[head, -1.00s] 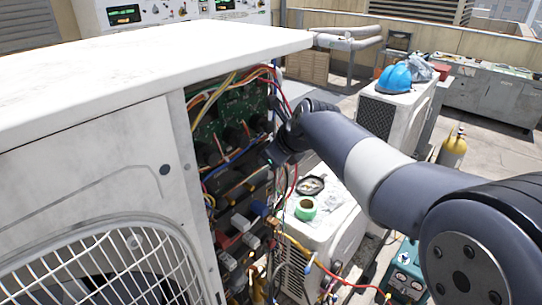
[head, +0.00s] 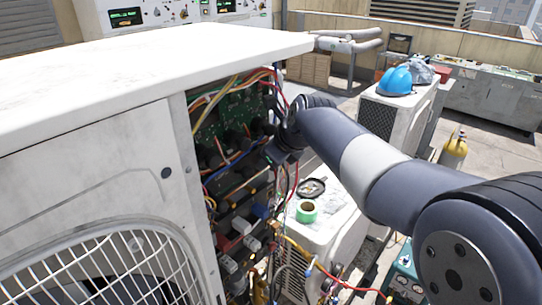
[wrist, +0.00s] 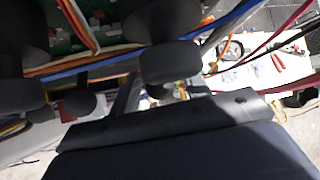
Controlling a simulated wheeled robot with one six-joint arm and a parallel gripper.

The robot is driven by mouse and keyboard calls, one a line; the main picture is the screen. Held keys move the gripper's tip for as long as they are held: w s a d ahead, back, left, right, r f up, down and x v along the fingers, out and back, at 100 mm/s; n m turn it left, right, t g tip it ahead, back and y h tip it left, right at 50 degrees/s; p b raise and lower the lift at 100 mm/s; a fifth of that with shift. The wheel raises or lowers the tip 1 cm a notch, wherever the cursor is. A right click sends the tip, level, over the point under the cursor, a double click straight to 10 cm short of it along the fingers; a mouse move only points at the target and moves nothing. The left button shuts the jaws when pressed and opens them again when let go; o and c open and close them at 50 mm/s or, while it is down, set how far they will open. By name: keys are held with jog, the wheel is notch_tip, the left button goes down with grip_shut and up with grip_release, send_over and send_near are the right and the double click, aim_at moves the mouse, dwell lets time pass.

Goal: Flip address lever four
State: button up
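The opened condenser unit (head: 130,150) fills the left of the head view. Its green circuit board (head: 232,115), with dark round parts and wires, shows through the open side. My gripper (head: 274,154) is at the right edge of this opening, beside the board. Its fingertips are hard to make out and partly lost among dark parts and wires. In the wrist view, the green board (wrist: 110,14) shows at the top, behind dark cylinders and orange and blue wires. I cannot pick out address lever four or any numbered lever. I see nothing held.
Red, yellow and blue wires (head: 293,180) hang by the opening near my arm. Below right, another white unit (head: 335,235) carries green tape (head: 306,211). A blue hard hat (head: 397,80) lies on a unit farther back. A yellow cylinder (head: 453,150) stands at right.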

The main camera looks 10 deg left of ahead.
jog(key=shift+o, duration=0.2)
jog(key=b+v, duration=0.2)
jog(key=v, duration=0.8)
jog(key=shift+s+d+r, duration=0.2)
jog(key=shift+d+r, duration=0.05)
jog(key=shift+r, duration=0.05)
jog(key=p+x, duration=0.2)
jog(key=x, duration=0.9)
jog(key=shift+r, duration=0.1)
